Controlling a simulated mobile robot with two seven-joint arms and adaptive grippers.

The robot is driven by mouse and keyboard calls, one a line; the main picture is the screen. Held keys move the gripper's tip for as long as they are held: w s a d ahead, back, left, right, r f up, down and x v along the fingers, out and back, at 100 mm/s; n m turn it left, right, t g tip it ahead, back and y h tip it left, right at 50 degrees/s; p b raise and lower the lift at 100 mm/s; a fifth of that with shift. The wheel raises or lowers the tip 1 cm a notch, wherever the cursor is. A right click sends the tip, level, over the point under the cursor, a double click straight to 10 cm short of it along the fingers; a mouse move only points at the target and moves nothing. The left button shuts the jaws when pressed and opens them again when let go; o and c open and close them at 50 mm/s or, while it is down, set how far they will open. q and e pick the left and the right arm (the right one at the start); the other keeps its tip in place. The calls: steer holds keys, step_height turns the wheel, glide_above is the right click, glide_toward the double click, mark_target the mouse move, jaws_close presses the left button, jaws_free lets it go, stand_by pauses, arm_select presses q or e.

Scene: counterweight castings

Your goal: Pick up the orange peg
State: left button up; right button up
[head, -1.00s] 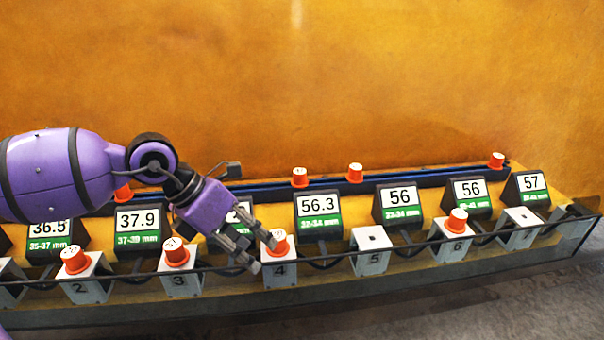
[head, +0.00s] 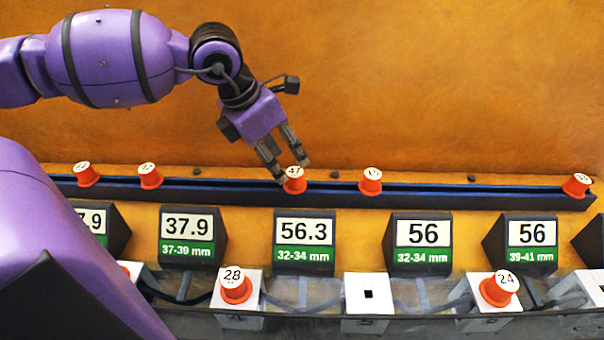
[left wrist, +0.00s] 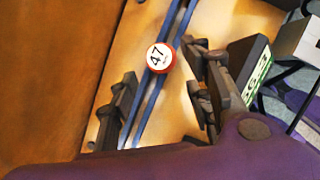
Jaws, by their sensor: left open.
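Several orange pegs with white numbered tops show in the head view. The orange peg marked 47 (head: 294,182) stands on the long blue rail (head: 440,190). My left gripper (head: 293,170) is open right by this peg, its fingers pointing down toward it. In the left wrist view, peg 47 (left wrist: 159,57) shows beyond the open fingers (left wrist: 160,105), roughly between them, with nothing held. Whether a finger touches it I cannot tell. Other orange pegs on the rail are at left (head: 87,174), (head: 150,176), and at right (head: 371,182), (head: 576,185). My right gripper is out of view.
In front of the rail stand dark display boxes reading 37.9 (head: 187,227), 56.3 (head: 305,232) and 56 (head: 423,233). White blocks at the front hold orange pegs 28 (head: 235,288) and 24 (head: 499,290). One white block (head: 369,320) between them is empty. An orange-brown wall rises behind.

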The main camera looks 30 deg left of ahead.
mark_target(291, 172)
arm_select(q)
steer(key=shift+d+f, duration=0.1)
steer(key=shift+f, duration=0.7)
steer(key=x, duration=0.2)
steer(key=b+x, duration=0.1)
steer(key=x, duration=0.2)
steer(key=shift+w+r, duration=0.1)
steer(key=shift+w, duration=0.25)
steer(key=shift+c, duration=0.4)
jaws_close()
